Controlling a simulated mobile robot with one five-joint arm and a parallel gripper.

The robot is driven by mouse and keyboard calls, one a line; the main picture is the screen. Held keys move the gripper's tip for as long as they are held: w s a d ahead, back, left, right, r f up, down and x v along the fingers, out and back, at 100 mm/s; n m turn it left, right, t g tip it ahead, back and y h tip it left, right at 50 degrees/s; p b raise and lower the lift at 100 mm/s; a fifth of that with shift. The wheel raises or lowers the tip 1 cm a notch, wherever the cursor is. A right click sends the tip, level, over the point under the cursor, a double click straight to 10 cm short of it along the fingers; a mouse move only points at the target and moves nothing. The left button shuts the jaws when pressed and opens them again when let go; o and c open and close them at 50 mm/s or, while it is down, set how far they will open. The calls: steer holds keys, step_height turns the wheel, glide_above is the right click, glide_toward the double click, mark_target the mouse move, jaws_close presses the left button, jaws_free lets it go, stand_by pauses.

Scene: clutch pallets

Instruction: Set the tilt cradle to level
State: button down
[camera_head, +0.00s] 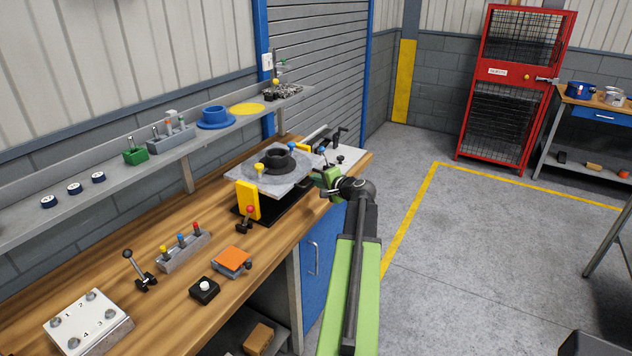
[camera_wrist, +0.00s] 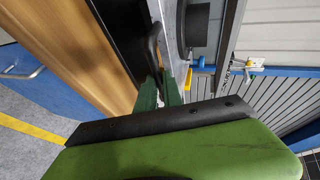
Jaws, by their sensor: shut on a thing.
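The tilt cradle has a grey plate (camera_head: 237,173) carrying a dark round hub part (camera_head: 277,160), with a yellow side bracket (camera_head: 248,201) over a black base. I cannot tell its exact tilt. My gripper (camera_head: 326,180) is at the plate's right edge. In the wrist view, the dark green fingers of my gripper (camera_wrist: 161,85) are shut on the cradle's black loop handle (camera_wrist: 153,40). The plate's edge and the dark hub (camera_wrist: 197,25) show beside it. My fingers partly hide the handle's lower end.
A shelf (camera_head: 120,180) runs along the wall behind. The floor (camera_head: 450,260) right of the bench is clear.

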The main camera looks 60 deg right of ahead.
steer(key=shift+w+r+p, duration=0.2)
steer(key=shift+r+p, duration=0.15)
steer(key=shift+r, duration=0.2)
steer(key=shift+d+r, duration=0.1)
steer(key=shift+r, duration=0.05)
steer(key=c, duration=1.5)
jaws_free()
steer(key=shift+s, duration=0.1)
steer(key=p+v, duration=0.5)
steer(key=v, duration=1.2)
steer(key=shift+p, duration=0.35)
